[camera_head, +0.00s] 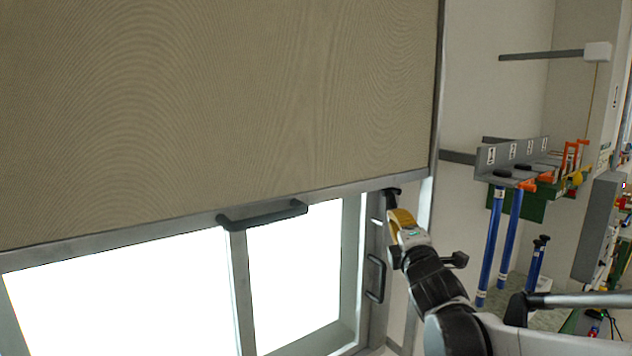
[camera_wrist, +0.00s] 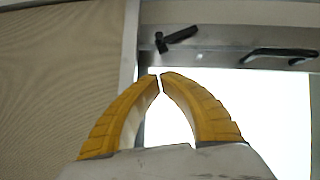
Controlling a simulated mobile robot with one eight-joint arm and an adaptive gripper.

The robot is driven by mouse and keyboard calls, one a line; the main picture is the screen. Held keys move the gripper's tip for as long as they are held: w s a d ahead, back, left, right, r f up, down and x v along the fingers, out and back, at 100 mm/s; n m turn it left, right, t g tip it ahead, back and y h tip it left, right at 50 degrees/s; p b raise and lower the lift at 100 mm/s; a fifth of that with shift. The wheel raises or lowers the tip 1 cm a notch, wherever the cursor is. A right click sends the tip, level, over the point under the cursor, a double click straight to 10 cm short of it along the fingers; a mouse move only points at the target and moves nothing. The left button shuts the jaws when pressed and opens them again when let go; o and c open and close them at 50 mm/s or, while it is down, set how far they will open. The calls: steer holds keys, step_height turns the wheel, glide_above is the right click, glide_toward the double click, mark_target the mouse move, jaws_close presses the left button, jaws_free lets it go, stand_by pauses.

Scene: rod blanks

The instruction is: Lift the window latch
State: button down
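The window latch is a small black lever (camera_head: 391,191) on the grey window frame, near the blind's lower right corner. In the wrist view the latch (camera_wrist: 176,39) lies beyond my fingertips and slightly tilted, with a gap of frame and bright window between. My gripper (camera_wrist: 160,76) has two yellow curved fingers with tips almost meeting and nothing between them. In the head view my gripper (camera_head: 396,212) is just below the latch and partly overlaps the frame; the exact distance there is hard to tell.
A dark pull handle (camera_head: 375,278) sits on the frame below the latch, and another black handle (camera_head: 262,216) is on the blind's bottom bar. The tan blind (camera_head: 220,110) covers the upper window. A wall rack (camera_head: 515,155) with hanging blue rods stands to the right of my arm.

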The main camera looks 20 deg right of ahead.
steer(key=p, duration=0.2)
glide_toward(393, 194)
steer(key=w+a+r, duration=0.2)
steer(key=w+a, duration=0.1)
steer(key=a, duration=0.1)
steer(key=d, duration=0.1)
steer(key=w+d, duration=0.1)
steer(key=d, duration=0.1)
steer(key=shift+w+r, duration=0.3)
steer(key=shift+w+d+p, duration=0.25)
steer(key=shift+p, duration=0.05)
